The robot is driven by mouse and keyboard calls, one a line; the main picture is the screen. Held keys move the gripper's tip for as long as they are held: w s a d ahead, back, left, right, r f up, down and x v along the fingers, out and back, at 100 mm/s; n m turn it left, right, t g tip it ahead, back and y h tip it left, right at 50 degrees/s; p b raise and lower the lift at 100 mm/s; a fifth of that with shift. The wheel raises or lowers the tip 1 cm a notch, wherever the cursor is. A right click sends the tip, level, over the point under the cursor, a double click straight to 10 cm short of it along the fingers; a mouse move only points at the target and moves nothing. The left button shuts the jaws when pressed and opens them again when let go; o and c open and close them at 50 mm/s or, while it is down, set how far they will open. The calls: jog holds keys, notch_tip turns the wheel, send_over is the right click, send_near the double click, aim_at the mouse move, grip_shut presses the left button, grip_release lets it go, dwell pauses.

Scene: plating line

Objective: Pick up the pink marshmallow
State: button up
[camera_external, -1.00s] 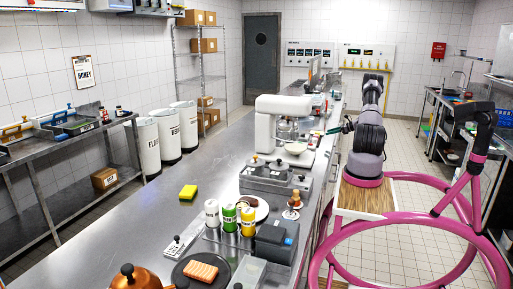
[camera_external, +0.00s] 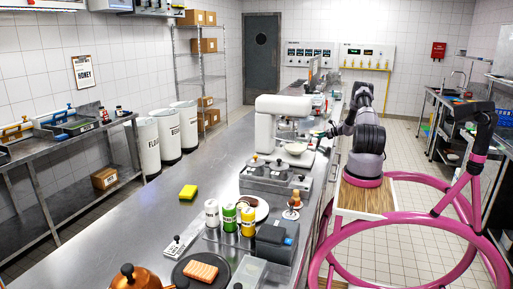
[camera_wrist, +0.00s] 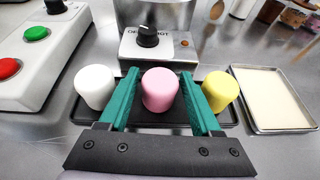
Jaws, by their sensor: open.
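The pink marshmallow (camera_wrist: 160,90) stands upright in the middle of a dark tray (camera_wrist: 150,118) in the wrist view. A white marshmallow (camera_wrist: 94,88) is on its left and a yellow one (camera_wrist: 220,91) on its right. My gripper (camera_wrist: 165,85) is open, with one green finger on each side of the pink marshmallow. The left finger passes between white and pink, and the right finger between pink and yellow. I cannot tell whether the fingers touch any of them. In the external view my arm reaches over the far counter, and the marshmallows cannot be made out there.
A device with a black knob (camera_wrist: 148,37) stands just behind the tray. A control box with green and red buttons (camera_wrist: 36,33) is at left. A shallow metal tray (camera_wrist: 272,98) lies at right. In the external view a white mixer (camera_external: 280,115) stands on the counter near my arm.

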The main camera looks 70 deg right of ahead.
jog(key=c, duration=0.5)
